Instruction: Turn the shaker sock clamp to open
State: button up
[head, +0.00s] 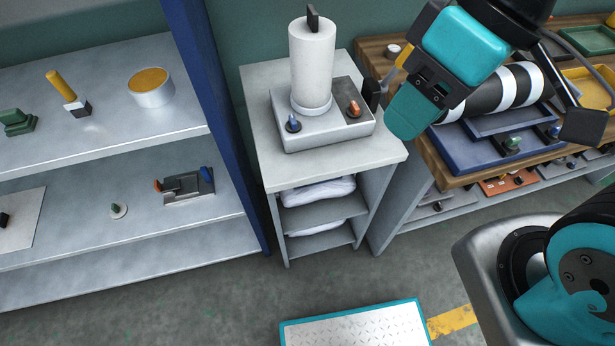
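A white upright cylinder (312,62), which looks like the shaker sock, stands on a grey base box (325,130) on the small grey cabinet. A black upright tab (313,18) on its top may be the clamp; I cannot tell for sure. The base also has a blue knob (293,123) at its left and an orange knob (355,107) at its right. My gripper (478,110) is at the upper right, apart from the cylinder. Its dark fingertips appear spread wide, with nothing seen held. The left fingertip is close to the base's right side in the picture.
A blue post (213,100) and grey shelves (95,85) with small parts are at the left. A wooden bench (463,178) with blue trays and a black-and-white striped cylinder (515,88) is at the right. A teal-edged plate (355,328) lies on the floor; floor shows around it.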

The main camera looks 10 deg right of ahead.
aim_at(293, 126)
jog(key=k, duration=1.3)
jog(key=z, duration=0.75)
jog(key=i, duration=1.25)
jog(key=u, duration=0.65)
jog(key=i, duration=0.5)
jog(key=u, duration=0.65)
